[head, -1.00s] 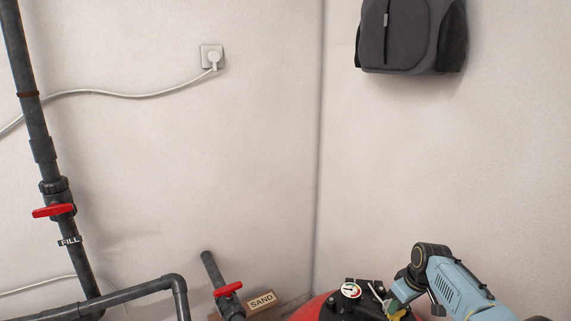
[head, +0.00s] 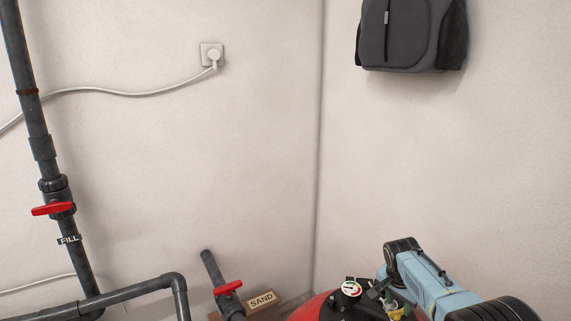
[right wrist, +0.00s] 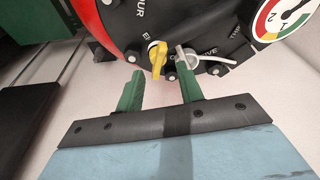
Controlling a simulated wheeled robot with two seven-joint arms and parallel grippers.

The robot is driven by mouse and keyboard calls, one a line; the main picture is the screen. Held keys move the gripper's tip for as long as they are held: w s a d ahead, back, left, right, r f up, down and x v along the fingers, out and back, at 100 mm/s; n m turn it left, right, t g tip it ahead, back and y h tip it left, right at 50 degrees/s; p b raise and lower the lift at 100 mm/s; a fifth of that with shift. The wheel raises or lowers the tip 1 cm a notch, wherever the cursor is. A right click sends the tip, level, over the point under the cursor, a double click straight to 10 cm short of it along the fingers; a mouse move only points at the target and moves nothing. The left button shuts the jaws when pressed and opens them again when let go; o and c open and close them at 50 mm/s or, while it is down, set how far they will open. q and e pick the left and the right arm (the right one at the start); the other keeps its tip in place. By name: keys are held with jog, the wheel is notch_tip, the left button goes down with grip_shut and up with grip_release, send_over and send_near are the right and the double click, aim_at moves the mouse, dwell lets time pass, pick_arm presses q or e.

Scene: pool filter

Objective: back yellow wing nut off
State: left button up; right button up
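The yellow wing nut (right wrist: 158,59) sits on the black lid (right wrist: 200,20) of the red filter tank (right wrist: 91,20), at top centre in the right wrist view. My right gripper (right wrist: 161,72) has its two green fingers apart, with the yellow wing nut in line with the gap near their tips. I cannot tell whether the tips reach around it. A grey-white wing nut (right wrist: 187,57) is right at the right finger's tip. In the head view my right gripper (head: 387,297) is over the tank lid, its fingers hard to make out. My left gripper is in neither view.
A pressure gauge (head: 351,289) stands on the lid. A grey pipe with a red valve handle (head: 228,288) and a box marked SAND (head: 262,301) are left of the tank. A backpack (head: 411,36) hangs on the wall above.

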aim_at(397, 313)
jog(key=shift+r, duration=0.1)
jog(key=shift+f+b, duration=1.25)
jog(key=shift+f, duration=0.05)
grip_shut()
jog(key=shift+r+n+p, duration=0.2)
jog(key=shift+n+p, duration=0.4)
jog(key=shift+p, duration=0.05)
jog(key=shift+d+n+p, duration=0.1)
jog(key=shift+n+p, duration=0.25)
jog(key=shift+n, duration=0.15)
jog(key=n+y+p, duration=0.1)
jog(key=n, duration=0.2)
jog(key=shift+t, duration=0.4)
grip_release()
jog(key=shift+f, duration=0.15)
